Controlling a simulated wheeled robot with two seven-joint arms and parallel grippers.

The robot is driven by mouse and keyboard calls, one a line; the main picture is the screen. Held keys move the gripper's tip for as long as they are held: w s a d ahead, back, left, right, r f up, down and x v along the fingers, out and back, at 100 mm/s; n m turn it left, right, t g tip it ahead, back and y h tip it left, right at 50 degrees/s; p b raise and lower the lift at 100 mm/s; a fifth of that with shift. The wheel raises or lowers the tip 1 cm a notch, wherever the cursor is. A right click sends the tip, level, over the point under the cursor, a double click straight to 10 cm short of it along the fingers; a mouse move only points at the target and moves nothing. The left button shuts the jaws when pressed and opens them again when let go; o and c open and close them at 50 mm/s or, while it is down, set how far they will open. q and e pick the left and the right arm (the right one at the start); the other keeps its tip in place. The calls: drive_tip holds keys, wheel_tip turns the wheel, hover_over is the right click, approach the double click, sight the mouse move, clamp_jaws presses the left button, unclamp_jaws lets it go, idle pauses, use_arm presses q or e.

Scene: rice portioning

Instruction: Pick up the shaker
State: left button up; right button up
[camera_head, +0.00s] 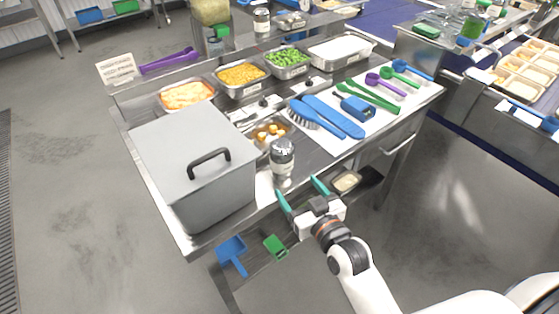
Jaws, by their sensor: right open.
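The shaker (282,164), a grey metal cylinder with a domed top, stands upright near the front edge of the steel table, right of a large lidded pot. My right gripper (300,187) comes in from the lower right, with two green fingers spread apart. Its left finger is close to the base of the shaker and the other is to the right of it. I cannot tell whether the left finger touches the shaker. Nothing is between the fingers that I can make out. My left gripper is not in view.
The grey pot (190,155) with a black handle stands close left of the shaker. A small tray (256,140) with yellow cubes is just behind it. Blue brushes and boards (335,117) and spoons lie to the right. Food trays line the back. Another jar (262,20) stands behind.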

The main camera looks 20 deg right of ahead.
sight(286, 161)
drive_tip(key=shift+t, duration=0.6)
drive_tip(key=w, duration=0.2)
drive_tip(key=w+r, duration=0.1)
drive_tip(key=w, duration=0.1)
drive_tip(key=w+r+p, duration=0.1)
drive_tip(key=w, duration=0.2)
drive_tip(key=shift+w+a+r, duration=0.1)
drive_tip(key=shift+a+r, duration=0.05)
drive_tip(key=shift+a, duration=0.05)
drive_tip(key=shift+w+a+r, duration=0.15)
drive_tip(key=shift+w+r, duration=0.05)
drive_tip(key=shift+w, duration=0.4)
drive_tip(key=w, duration=0.2)
drive_tip(key=w+p, duration=0.1)
drive_tip(key=w, duration=0.1)
drive_tip(key=shift+w+a+f, duration=0.1)
drive_tip(key=shift+a, duration=0.1)
drive_tip(key=shift+c, duration=0.5)
drive_tip(key=c, duration=0.9)
drive_tip(key=shift+c, duration=0.6)
